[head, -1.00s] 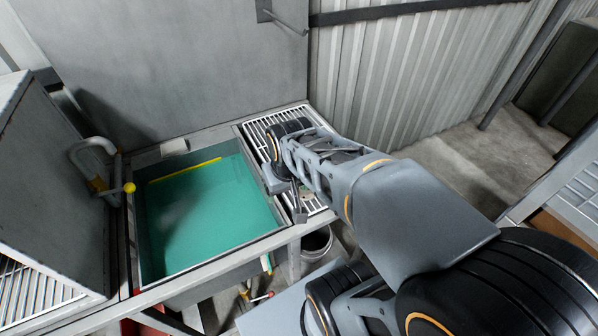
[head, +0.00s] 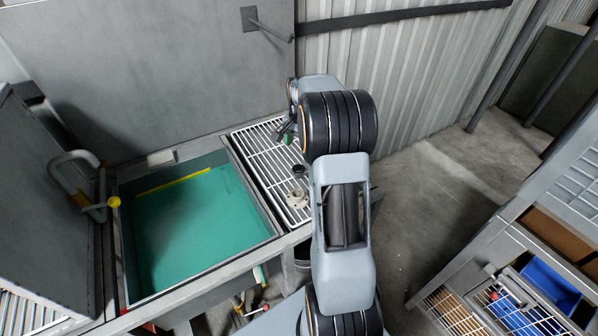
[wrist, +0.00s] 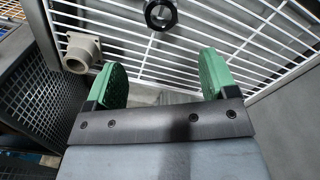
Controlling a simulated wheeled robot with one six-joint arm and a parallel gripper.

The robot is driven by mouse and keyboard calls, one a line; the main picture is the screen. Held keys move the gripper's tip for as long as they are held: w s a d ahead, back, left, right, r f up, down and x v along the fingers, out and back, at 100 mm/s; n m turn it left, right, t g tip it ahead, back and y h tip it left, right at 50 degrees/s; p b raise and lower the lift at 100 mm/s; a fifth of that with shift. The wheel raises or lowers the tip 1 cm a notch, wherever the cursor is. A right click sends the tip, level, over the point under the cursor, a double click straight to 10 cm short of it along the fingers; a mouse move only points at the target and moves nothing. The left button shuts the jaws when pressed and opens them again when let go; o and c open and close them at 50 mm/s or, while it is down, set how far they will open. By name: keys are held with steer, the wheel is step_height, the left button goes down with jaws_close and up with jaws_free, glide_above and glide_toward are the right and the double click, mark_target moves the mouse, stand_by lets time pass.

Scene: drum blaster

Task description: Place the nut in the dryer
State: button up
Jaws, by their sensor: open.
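The nut looks to be a black ring (head: 299,170) lying on the white wire rack (head: 262,160) in the head view. In the wrist view the black ring (wrist: 161,25) is at the top edge, beyond my fingertips and apart from them. My gripper (head: 286,134) is over the far part of the rack, partly hidden by my arm. In the wrist view its green fingers (wrist: 165,78) are wide apart with nothing between them. I cannot tell which thing is the dryer.
A beige flanged fitting (head: 297,198) stands on the rack beside the ring; the wrist view also shows it (wrist: 82,52). A tank with a green bottom (head: 190,230) adjoins the rack on the left. A corrugated wall (head: 420,80) rises behind. A cabinet with trays (head: 530,260) stands at right.

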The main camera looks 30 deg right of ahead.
mark_target(300, 168)
step_height(300, 168, down, 11)
steer(key=shift+a+p, duration=0.15)
steer(key=shift+p, duration=0.55)
steer(key=c, duration=1.2)
steer(key=shift+r, duration=0.1)
steer(key=shift+w+r, duration=0.1)
steer(key=shift+r, duration=0.45)
steer(key=s+a+r+b, duration=0.1)
steer(key=s+r, duration=0.3)
steer(key=s+a+r+b, duration=0.1)
steer(key=s+a+r, duration=0.1)
steer(key=s+r, duration=0.2)
steer(key=s+a+r+b, duration=0.1)
steer(key=s+a+r, duration=0.1)
steer(key=s, duration=0.3)
steer(key=shift+a+r, duration=0.25)
steer(key=shift+r, duration=0.65)
